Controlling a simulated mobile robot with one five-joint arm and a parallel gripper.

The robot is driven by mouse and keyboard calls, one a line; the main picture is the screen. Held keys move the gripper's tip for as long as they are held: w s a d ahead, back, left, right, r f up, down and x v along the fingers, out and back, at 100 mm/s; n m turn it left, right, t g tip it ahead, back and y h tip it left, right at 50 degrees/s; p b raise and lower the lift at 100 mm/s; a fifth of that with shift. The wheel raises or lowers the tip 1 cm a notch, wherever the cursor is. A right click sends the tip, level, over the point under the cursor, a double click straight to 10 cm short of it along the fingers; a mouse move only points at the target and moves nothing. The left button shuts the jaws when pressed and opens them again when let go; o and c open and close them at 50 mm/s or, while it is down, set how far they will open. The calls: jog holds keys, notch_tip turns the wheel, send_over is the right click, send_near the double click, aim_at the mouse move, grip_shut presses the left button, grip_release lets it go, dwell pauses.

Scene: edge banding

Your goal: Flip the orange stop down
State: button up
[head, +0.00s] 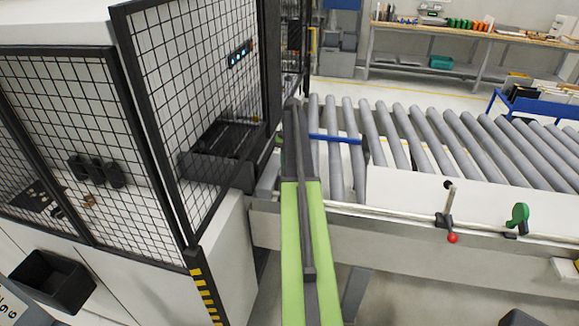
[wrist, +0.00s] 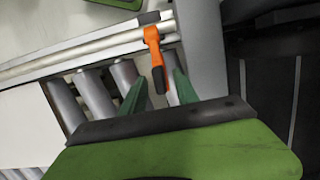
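The orange stop (wrist: 152,42) shows in the wrist view. It is mounted by a pale rail and has an orange arm with a dark grip at its lower end. My gripper (wrist: 160,84) has its two green fingers apart, one on each side of the dark grip in the picture. I cannot tell whether either finger touches it. In the head view my own arm covers the spot, and neither the orange stop nor my fingertips can be made out.
A roller conveyor (head: 430,135) runs to the right, with a blue bar (head: 335,139) across it. A red-knobbed lever (head: 451,215) and a green stop (head: 519,215) stand on its front side. A mesh-guarded machine (head: 195,75) stands close on the left.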

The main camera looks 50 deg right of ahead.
jog(key=p+v, duration=1.5)
jog(key=v, duration=0.1)
jog(key=shift+s, duration=0.1)
